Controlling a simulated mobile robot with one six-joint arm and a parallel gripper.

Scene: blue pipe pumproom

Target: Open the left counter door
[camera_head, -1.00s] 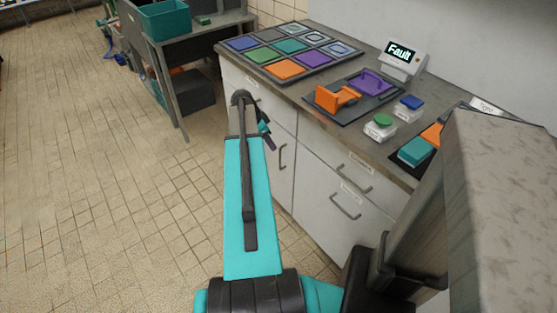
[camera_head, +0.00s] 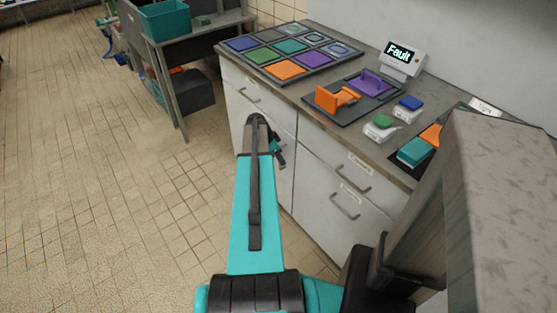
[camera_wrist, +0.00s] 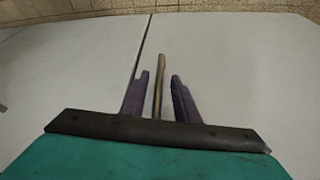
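The left counter door (camera_head: 287,183) is a pale flat panel below a drawer, and it looks closed. My arm and gripper cover much of it in the head view. Its bar handle (camera_wrist: 158,85) stands upright in the wrist view, just right of a dark seam. My gripper (camera_wrist: 161,76) is open, with one dark purple finger on each side of the handle. The fingers show gaps to the bar, so they are not closed on it. In the head view my gripper (camera_head: 280,156) is at the door's right edge, where it hides most of the handle.
The drawer above has its own handle (camera_head: 249,95). More drawers (camera_head: 345,205) with bar handles are at the right. The countertop (camera_head: 305,90) carries coloured tiles, an orange handle block (camera_head: 335,98), buttons and a "Fault" display (camera_head: 399,56). Tiled floor (camera_head: 120,180) is clear at the left.

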